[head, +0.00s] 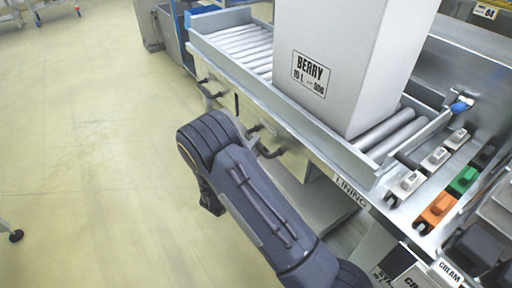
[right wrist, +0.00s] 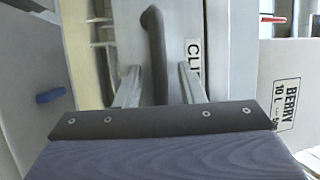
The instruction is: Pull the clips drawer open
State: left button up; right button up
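The clips drawer front (right wrist: 230,70) is a pale grey panel in the right wrist view. Its label (right wrist: 193,55) is partly cut off and reads "CLI". A dark bar handle (right wrist: 154,35) stands out from it. My right gripper (right wrist: 158,72) has its two fingers apart, one on each side of the handle, with visible gaps. In the head view my right arm hides most of that gripper; its dark end (head: 211,200) hangs left of the conveyor bench. I cannot see the drawer pulled out. My left gripper is in no view.
A large white box marked BERRY (head: 345,60) stands on the roller conveyor (head: 240,45) above the drawers. Other dark handles (head: 268,150) stick out from the bench front. Clip-like tools, including an orange one (head: 437,208), sit at right.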

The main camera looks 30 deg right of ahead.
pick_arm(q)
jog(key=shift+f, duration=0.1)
pick_arm(e)
jog(key=shift+w+d+r, duration=0.1)
jog(key=shift+w+d, duration=0.1)
jog(key=shift+d, duration=0.25)
jog(key=shift+c, duration=0.5)
grip_shut()
